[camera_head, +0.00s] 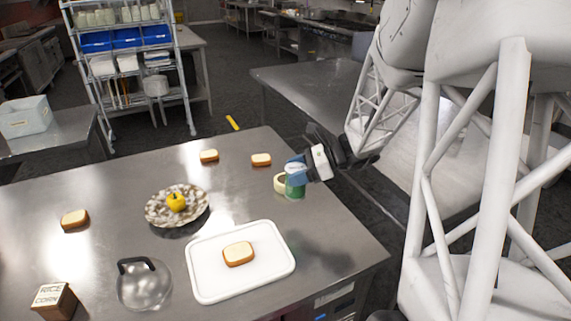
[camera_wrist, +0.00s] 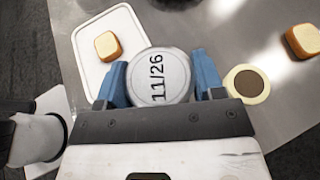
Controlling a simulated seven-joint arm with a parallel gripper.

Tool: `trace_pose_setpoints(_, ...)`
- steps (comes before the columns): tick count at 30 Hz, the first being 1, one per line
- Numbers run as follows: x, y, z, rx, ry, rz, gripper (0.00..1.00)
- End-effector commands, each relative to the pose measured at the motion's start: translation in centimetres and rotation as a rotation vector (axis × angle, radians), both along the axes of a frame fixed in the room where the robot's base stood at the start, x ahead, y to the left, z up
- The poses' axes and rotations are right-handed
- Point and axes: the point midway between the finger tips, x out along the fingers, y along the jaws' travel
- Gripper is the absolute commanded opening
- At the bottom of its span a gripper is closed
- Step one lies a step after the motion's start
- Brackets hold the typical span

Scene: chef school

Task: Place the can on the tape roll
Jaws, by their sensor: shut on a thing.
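My gripper (camera_wrist: 160,84) has its blue fingers shut on the can (camera_wrist: 158,72), one finger on each side. The can's pale round end, marked "11/26", faces the wrist camera. In the head view the can (camera_head: 295,187) is green, looks upright and is partly covered by my gripper (camera_head: 296,170). The tape roll (camera_head: 279,182) is a cream ring lying on the steel table, partly hidden behind the can in the head view. In the wrist view the tape roll (camera_wrist: 247,84) lies just right of the can, clear of it. I cannot tell the can's height above the table.
A white cutting board (camera_head: 205,290) with a bread slice (camera_head: 238,253) lies in front. A plate (camera_head: 157,216) with a yellow fruit, a glass lid (camera_head: 144,287) and a small box (camera_head: 55,299) stand further left. Other bread slices (camera_head: 261,160) lie around. The table's right edge is near.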

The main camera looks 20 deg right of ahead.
Motion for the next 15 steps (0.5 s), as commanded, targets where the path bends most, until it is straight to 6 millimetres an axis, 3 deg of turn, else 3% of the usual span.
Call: trace_pose_setpoints(15, 6.7, -1.7, -0.7, 0.000, 0.000, 0.001, 0.29)
